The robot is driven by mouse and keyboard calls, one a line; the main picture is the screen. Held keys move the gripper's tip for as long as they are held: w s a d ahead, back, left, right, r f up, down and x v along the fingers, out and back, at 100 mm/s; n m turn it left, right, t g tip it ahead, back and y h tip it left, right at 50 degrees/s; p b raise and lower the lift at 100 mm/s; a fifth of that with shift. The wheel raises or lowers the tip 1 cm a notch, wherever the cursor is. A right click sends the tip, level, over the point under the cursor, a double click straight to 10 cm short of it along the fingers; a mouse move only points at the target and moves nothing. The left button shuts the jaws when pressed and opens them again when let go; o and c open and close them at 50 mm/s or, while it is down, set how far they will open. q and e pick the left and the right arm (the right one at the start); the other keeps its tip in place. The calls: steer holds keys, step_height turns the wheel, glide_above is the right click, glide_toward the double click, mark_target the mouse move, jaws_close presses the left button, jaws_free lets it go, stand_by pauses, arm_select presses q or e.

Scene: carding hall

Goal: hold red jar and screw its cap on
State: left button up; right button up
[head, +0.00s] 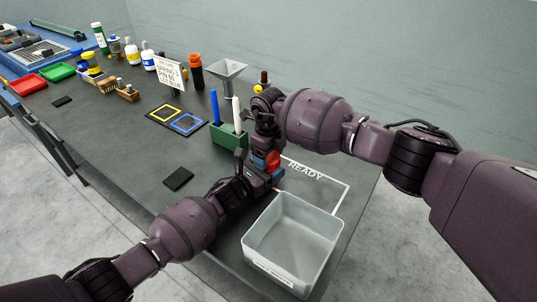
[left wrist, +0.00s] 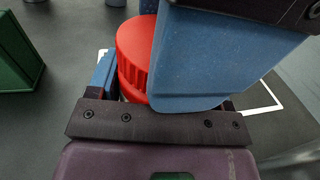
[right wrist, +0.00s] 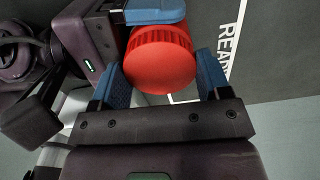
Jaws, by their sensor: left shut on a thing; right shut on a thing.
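A red ribbed cap (right wrist: 160,62) faces my right wrist camera, with a blue finger of my right gripper (right wrist: 164,80) on each side of it. The right gripper is shut on the cap. The left wrist view shows the cap's ribbed side (left wrist: 137,48) and red jar (left wrist: 128,88) just below it. My left gripper (head: 267,171) is shut on the jar, low over the table. A large blue right finger hides much of the jar there. In the head view the red (head: 272,158) shows only between the grippers. I cannot tell whether the cap is fully seated.
A grey open bin (head: 247,246) stands at the table's front right, close to my left gripper. A green holder (head: 229,138) with blue and white sticks stands just left of the grippers. White READY marking (head: 305,170) lies to the right. A funnel (head: 228,70) stands behind.

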steer(key=o, duration=1)
steer(key=shift+r, duration=2.25)
steer(key=shift+c, duration=0.3)
steer(key=shift+r+n, duration=0.35)
steer(key=shift+n, duration=0.15)
step_height(320, 180, up, 3)
steer(key=n, duration=0.4)
steer(key=shift+f, duration=0.1)
